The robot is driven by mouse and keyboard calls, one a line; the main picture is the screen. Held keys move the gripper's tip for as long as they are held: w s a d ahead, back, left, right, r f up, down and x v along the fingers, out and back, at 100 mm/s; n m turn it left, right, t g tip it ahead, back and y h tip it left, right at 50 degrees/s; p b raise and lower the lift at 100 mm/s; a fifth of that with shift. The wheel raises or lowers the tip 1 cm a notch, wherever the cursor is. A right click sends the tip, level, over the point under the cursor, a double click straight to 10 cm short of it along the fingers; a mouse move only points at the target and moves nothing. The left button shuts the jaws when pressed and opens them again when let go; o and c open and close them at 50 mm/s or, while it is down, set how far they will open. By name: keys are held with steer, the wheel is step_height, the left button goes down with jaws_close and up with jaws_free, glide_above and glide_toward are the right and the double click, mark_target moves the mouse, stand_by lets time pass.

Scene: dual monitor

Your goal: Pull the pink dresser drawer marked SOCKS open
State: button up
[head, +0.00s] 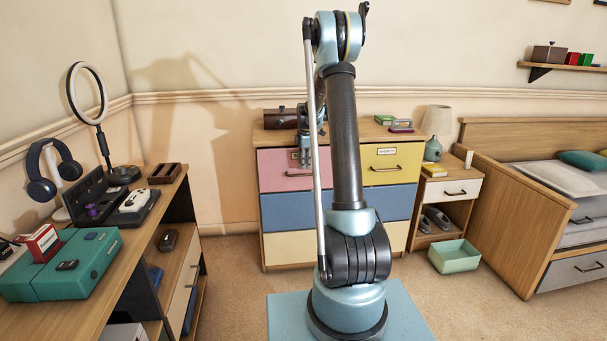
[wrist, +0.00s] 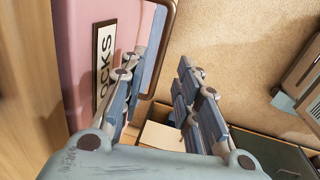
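The pink drawer (head: 277,172) is at the upper left of the dresser in the head view and looks closed. My arm covers its right part. A dark bronze handle (wrist: 161,62) sticks out beside the label. My gripper (wrist: 163,62) is open, with its fingers apart. The handle shows in the gap between the fingertips; I cannot tell whether they touch it. In the head view my gripper (head: 303,152) is in front of the pink drawer, partly hidden by my arm.
The dresser's yellow drawer (head: 392,165) is right of the pink one, with blue drawers (head: 287,209) below. A nightstand (head: 456,188) and a green bin (head: 454,257) stand to the right. A desk (head: 150,225) is at the left. Carpet before the dresser is clear.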

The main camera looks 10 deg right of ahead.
mark_target(304, 175)
steer(key=shift+w+f, duration=0.15)
steer(key=shift+f, duration=0.75)
steer(key=shift+w+f, duration=0.2)
steer(key=shift+f, duration=0.7)
steer(key=shift+w+f, duration=0.15)
steer(key=shift+f, duration=0.75)
